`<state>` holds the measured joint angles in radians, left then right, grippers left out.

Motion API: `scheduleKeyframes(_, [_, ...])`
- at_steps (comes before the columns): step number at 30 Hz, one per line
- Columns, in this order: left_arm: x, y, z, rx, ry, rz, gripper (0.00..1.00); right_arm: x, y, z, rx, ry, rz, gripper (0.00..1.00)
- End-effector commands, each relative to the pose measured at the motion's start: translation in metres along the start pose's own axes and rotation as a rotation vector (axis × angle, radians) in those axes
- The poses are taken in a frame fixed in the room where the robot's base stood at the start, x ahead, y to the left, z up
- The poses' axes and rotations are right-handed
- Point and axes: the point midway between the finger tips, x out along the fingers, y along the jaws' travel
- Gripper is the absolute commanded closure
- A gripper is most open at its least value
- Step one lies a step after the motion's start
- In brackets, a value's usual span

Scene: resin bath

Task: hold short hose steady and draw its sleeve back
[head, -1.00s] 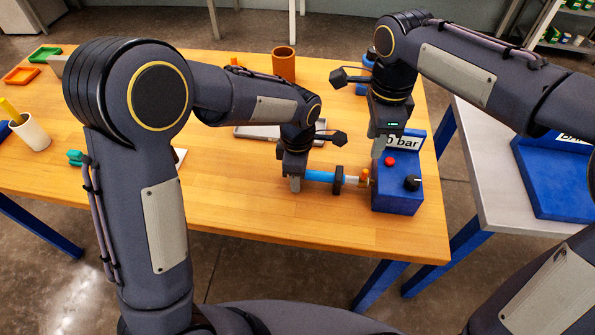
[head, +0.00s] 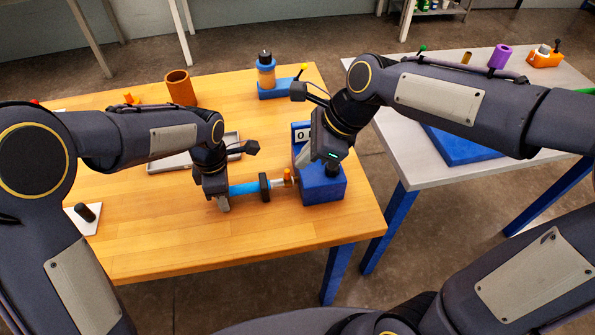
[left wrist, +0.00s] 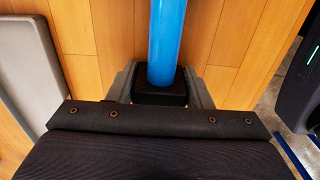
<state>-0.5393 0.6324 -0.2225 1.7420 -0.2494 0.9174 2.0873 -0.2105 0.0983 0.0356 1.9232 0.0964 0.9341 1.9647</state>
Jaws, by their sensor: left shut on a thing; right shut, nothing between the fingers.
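The short blue hose (head: 243,189) lies level above the wooden table, left of the blue box (head: 323,190). A black collar (head: 265,187) sits around it, perhaps its sleeve; a pale section and an orange fitting (head: 288,176) follow toward the box. My left gripper (head: 223,203) is shut on the hose's left end. In the left wrist view the left gripper (left wrist: 160,90) has a black block between its fingers, with the blue hose (left wrist: 165,40) running away from it. My right gripper (head: 305,161) is shut and empty, tilted at the box's upper left, hiding part of its front.
A grey tray (head: 168,161) lies behind my left forearm. A brown cup (head: 181,88) and a bottle on a blue stand (head: 267,75) stand at the back. A second, grey table (head: 392,128) with a blue panel is on the right. The table's front is clear.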

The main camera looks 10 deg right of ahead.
Motion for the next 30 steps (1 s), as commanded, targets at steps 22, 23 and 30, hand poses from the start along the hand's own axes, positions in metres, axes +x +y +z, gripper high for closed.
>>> scheduleKeyframes(22, [0.000,0.000,0.000,0.000,-0.001,0.001,0.83,-0.017,0.018,-0.051,0.467,-0.301,-0.294,1.00])
scheduleKeyframes(23, [0.000,0.000,0.000,0.000,-0.001,0.001,0.83,-0.016,0.017,-0.051,0.467,-0.300,-0.293,1.00])
scheduleKeyframes(30, [0.000,0.000,0.000,0.000,-0.001,0.001,0.83,0.011,0.009,-0.045,0.466,-0.296,-0.286,1.00])
